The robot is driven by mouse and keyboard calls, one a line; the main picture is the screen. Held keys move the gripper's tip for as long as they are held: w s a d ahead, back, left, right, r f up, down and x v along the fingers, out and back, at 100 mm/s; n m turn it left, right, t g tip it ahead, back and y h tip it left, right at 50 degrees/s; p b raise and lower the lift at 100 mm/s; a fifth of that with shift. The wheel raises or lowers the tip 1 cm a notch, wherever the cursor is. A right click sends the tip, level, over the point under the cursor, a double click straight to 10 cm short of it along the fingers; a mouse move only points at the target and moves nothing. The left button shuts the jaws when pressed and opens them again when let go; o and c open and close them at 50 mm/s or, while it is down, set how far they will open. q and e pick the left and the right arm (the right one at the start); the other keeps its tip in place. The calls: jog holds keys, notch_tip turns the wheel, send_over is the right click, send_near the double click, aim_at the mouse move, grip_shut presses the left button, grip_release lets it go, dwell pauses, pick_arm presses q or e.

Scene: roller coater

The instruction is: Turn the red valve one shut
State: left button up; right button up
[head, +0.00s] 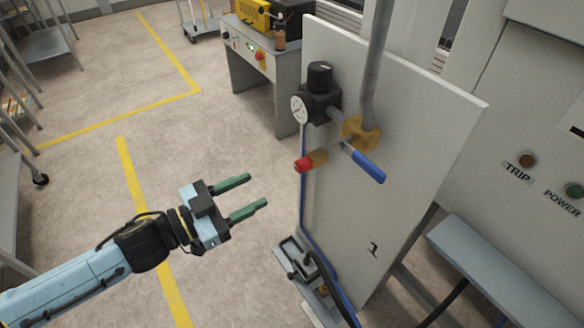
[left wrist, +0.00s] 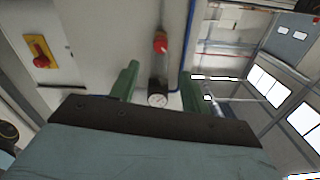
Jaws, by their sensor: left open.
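A white panel (head: 430,125) marked "1" carries a vertical grey pipe with a brass-yellow valve body (head: 360,131) and a blue lever (head: 367,166) slanting down to the right. A red-ended fitting (head: 304,164) sticks out at the panel's left edge, below a round gauge (head: 299,109); it also shows in the left wrist view (left wrist: 160,42). I cannot tell whether this red part is the valve's handle. My left gripper (head: 258,190) is open and empty, left of the panel and apart from it, with its fingers pointing towards it. My right gripper is not in view.
A black regulator (head: 319,92) sits above the gauge. A grey bench (head: 260,65) stands behind the panel. A grey cabinet (head: 535,120) with TRIP and POWER lamps is at right. A blue hose runs down the panel's left edge.

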aim_at(297, 169)
pick_arm(q)
jog(key=x, duration=0.9)
jog(key=shift+w+d, duration=0.5)
jog(key=shift+d, duration=0.15)
jog(key=c, duration=1)
